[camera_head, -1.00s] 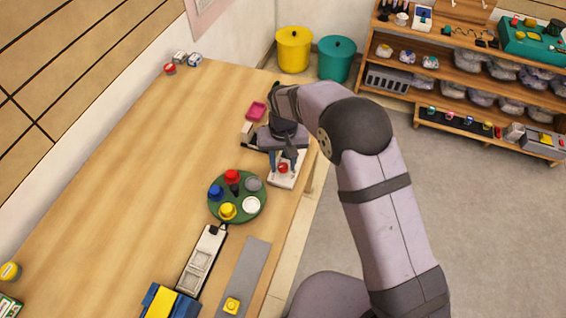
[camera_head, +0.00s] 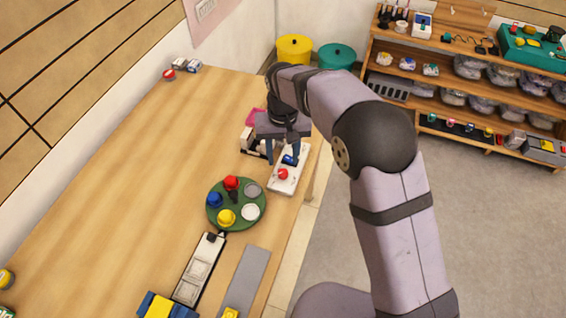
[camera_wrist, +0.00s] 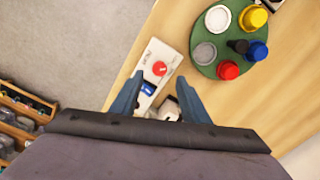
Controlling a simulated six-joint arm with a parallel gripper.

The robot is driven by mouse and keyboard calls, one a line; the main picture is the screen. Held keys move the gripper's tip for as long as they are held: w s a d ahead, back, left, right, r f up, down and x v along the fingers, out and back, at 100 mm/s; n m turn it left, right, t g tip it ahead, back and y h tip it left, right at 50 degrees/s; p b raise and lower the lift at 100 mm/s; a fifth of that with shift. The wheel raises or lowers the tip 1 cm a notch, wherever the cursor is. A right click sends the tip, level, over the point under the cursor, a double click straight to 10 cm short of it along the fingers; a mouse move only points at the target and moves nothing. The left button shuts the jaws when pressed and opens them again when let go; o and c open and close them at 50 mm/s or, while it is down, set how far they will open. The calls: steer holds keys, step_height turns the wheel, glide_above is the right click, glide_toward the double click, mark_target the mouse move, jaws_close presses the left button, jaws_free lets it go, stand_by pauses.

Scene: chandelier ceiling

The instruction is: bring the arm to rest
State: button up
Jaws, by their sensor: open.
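My gripper (camera_head: 282,156) is open and empty, raised above the right edge of the wooden table (camera_head: 130,170). Below it lies a white panel (camera_head: 283,188) with a red button (camera_head: 283,174) and a blue switch (camera_head: 289,159). In the wrist view the two blue fingers are spread apart, and the white panel (camera_wrist: 170,52) shows beyond and between them. The red button (camera_wrist: 159,68) and blue switch (camera_wrist: 148,88) are in plain sight there. Nothing is between the fingers.
A round green board (camera_head: 237,187) with red, blue, yellow and pale caps stands left of the panel. A pink tray (camera_head: 256,116) is partly hidden behind my gripper. A long white-and-black device (camera_head: 200,268) and grey strip (camera_head: 249,278) lie nearer. Shelves (camera_head: 465,90) stand at the right.

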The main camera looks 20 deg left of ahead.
steer(key=shift+r, duration=0.3)
